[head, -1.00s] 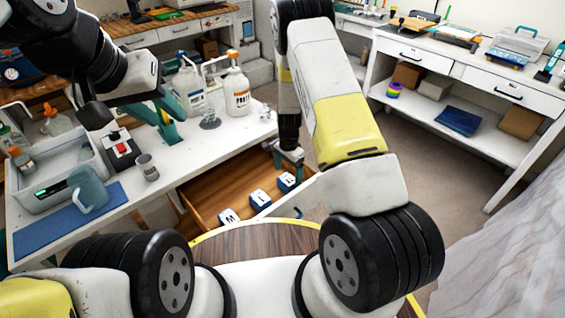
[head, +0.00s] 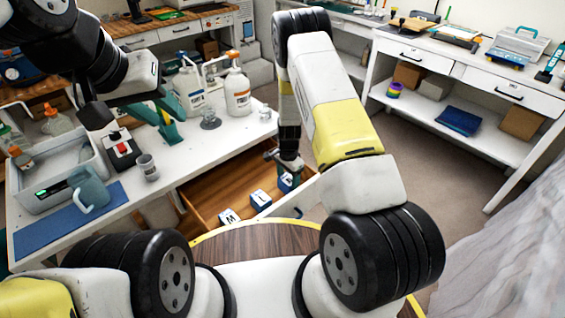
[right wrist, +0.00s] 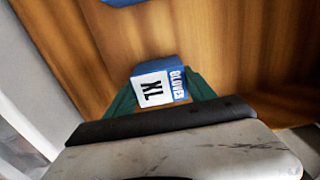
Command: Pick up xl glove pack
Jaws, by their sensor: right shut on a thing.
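The XL glove pack (right wrist: 152,89) is a small blue and white box marked XL and GLOVES. In the right wrist view it sits between the green fingers of my right gripper (right wrist: 160,92), which is shut on it. In the head view the right gripper (head: 288,168) reaches down into the open wooden drawer (head: 208,197), and the XL pack (head: 286,184) is partly hidden under it. Glove packs M (head: 229,216) and L (head: 260,199) lie in the drawer to the left. My left gripper (head: 167,122) is over the white table; its jaw opening is unclear.
The white table (head: 215,148) holds pump bottles (head: 238,92), a blue-grey jug (head: 90,190) on a blue mat (head: 60,232), and a white tub (head: 50,190). The drawer's white front (head: 290,203) stands close to the gripper. A white shelf bench (head: 470,115) is at right.

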